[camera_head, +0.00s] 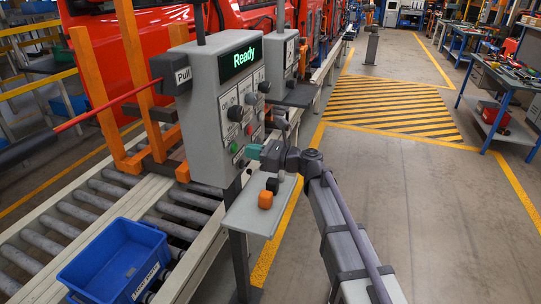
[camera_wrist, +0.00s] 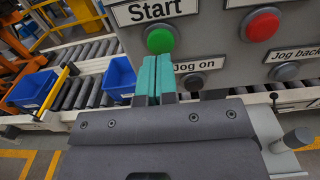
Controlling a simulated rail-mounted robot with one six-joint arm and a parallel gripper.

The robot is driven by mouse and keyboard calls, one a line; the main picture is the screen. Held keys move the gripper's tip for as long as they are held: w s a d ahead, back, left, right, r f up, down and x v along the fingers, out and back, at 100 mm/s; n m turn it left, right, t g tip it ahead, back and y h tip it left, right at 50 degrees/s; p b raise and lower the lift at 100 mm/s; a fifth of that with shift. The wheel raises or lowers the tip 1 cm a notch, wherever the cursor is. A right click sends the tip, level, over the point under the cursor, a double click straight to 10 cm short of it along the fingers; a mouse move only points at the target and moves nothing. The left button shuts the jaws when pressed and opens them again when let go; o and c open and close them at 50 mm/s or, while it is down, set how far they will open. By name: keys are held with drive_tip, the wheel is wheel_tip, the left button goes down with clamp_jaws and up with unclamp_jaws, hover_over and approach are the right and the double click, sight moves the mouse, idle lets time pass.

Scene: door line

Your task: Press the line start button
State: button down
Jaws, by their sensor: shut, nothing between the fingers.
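The green line start button (camera_head: 234,148) is on the grey control panel (camera_head: 205,110), low on its face. In the wrist view the green button (camera_wrist: 160,40) sits under a "Start" label (camera_wrist: 155,10). My gripper (camera_head: 253,151) is shut and empty, its teal fingers pointing at the panel. In the wrist view the fingertips (camera_wrist: 155,60) are just below the green button and overlap its lower edge in the picture. In the head view a small gap shows between the tips and the button. The panel display reads "Ready".
A blue bin (camera_head: 115,262) stands on the roller conveyor.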

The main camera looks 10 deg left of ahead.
sight(236, 148)
drive_tip(key=shift+x, duration=1.45)
drive_tip(key=shift+a, duration=0.1)
